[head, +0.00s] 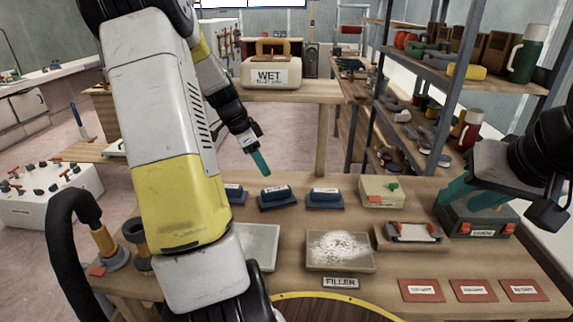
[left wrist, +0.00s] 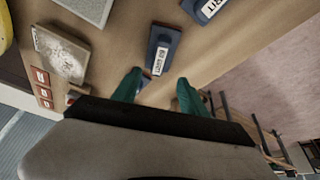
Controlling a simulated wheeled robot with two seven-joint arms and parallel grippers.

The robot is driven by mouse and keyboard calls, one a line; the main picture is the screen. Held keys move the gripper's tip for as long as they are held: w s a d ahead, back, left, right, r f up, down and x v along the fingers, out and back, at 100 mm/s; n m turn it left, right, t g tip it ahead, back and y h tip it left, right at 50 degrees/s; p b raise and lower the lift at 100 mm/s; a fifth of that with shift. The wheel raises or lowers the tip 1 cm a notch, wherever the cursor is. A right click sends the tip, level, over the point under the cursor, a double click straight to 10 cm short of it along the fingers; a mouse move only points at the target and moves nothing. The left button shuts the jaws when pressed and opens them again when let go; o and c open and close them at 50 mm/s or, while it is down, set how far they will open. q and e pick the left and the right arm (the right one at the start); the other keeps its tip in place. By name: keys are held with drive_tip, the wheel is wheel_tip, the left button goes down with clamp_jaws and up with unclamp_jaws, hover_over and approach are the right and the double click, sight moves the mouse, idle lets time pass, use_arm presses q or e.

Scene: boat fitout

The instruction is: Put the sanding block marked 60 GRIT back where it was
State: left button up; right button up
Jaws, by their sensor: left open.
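Three dark blue sanding blocks with white labels stand in a row: left (head: 235,194), middle (head: 274,198) and right (head: 323,199). Their numbers are too small to read in the head view. In the left wrist view one block (left wrist: 163,42) lies ahead of the fingers, its label ending in GRIT; the number looks like 60 or 80. Another block (left wrist: 205,8) is cut off at the top edge. My left gripper (head: 261,162) is open and empty, above and behind the row; its teal fingers (left wrist: 158,92) stand apart. My right gripper (head: 478,195) is at the green hardware box; its jaws are unclear.
A grey plate (head: 262,246) and a FILLER board (head: 340,254) with white powder lie in front of the blocks. A cream box (head: 383,190), a sander-like tool (head: 408,236), the green hardware box (head: 478,222) and red cards (head: 472,290) fill the right side.

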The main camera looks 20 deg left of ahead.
use_arm(q)
drive_tip(key=s+d+r+n+t+y, duration=0.2)
drive_tip(key=s+d+r+n, duration=0.4)
drive_tip(key=s+d+r, duration=0.75)
drive_tip(key=s+d+r+n+t, duration=0.1)
drive_tip(key=s+d+n, duration=0.2)
drive_tip(key=s, duration=0.5)
drive_tip(key=shift+s+d+r+n+t+h, duration=0.2)
drive_tip(key=shift+s+d+n+t+h, duration=0.1)
drive_tip(key=shift+n, duration=0.2)
